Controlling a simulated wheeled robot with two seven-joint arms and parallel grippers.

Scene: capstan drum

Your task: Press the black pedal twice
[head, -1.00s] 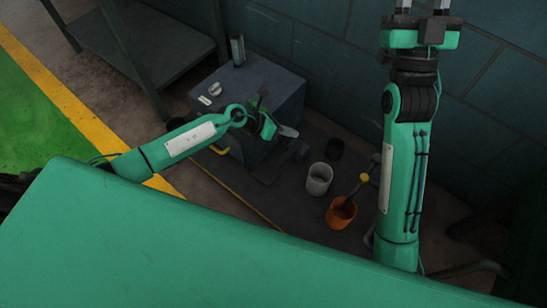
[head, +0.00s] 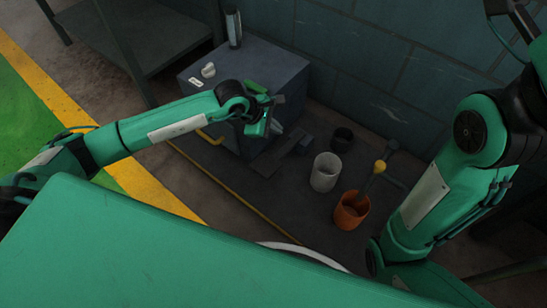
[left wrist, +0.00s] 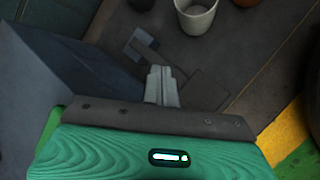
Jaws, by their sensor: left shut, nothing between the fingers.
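The black pedal (head: 289,146) is a dark, low, flat piece on the dark floor, right beside the grey box. In the left wrist view a dark flat plate (left wrist: 205,90) lies past the fingertips to the right, and a small lighter plate shows up-left of it. My left gripper (head: 272,125) is shut and empty. It is in front of the box's right side, close to the pedal and seemingly above it; its shut fingers (left wrist: 160,72) point toward the floor. I cannot tell any contact. My right gripper is out of view; only its arm shows at the right.
The grey box (head: 240,75) carries a white knob (head: 208,70) and an upright cylinder. Right of the pedal stand a white cup (head: 325,172), a black cup (head: 342,139) and an orange cup (head: 351,211) near a yellow-knobbed lever (head: 380,166). A wall stands behind.

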